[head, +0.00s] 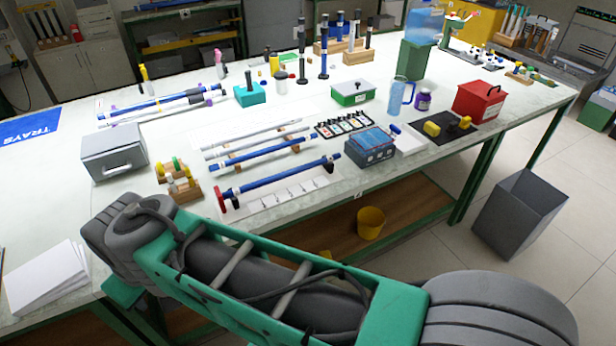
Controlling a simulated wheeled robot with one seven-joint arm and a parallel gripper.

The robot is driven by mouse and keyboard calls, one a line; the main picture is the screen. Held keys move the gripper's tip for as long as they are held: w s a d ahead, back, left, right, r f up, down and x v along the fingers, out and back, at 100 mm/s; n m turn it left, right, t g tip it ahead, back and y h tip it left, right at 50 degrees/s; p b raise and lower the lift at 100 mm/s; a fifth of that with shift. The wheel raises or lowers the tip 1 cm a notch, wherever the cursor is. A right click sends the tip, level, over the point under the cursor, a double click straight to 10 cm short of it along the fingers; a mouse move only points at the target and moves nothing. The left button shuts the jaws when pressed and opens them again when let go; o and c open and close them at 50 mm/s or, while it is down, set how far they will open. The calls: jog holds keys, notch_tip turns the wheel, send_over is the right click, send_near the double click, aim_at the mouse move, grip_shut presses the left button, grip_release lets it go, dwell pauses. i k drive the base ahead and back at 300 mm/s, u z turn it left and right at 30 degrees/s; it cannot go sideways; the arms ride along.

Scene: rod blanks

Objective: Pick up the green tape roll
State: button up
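I cannot clearly make out a green tape roll. Small green and yellow round pieces (176,164) sit on a low wooden holder (190,192) on the left-middle of the bench. They are too small to tell whether one is a tape roll. My arm crosses the bottom of the head view, with green and dark grey links. My gripper is not in view.
The white bench (60,190) holds blue and white rods (262,153), a grey box (113,150), a blue-topped bin (370,146), a red box (479,102) and a clear blue jug (401,95). A grey bin (520,215) stands on the floor right. The bench's left part has free room.

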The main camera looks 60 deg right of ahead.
aim_at(177, 167)
jog(key=z, duration=0.5)
jog(key=i, duration=0.4)
jog(key=z, duration=1.7)
jog(key=k, duration=0.45)
jog(key=u, duration=2)
jog(key=i, duration=0.85)
jog(key=z, duration=0.4)
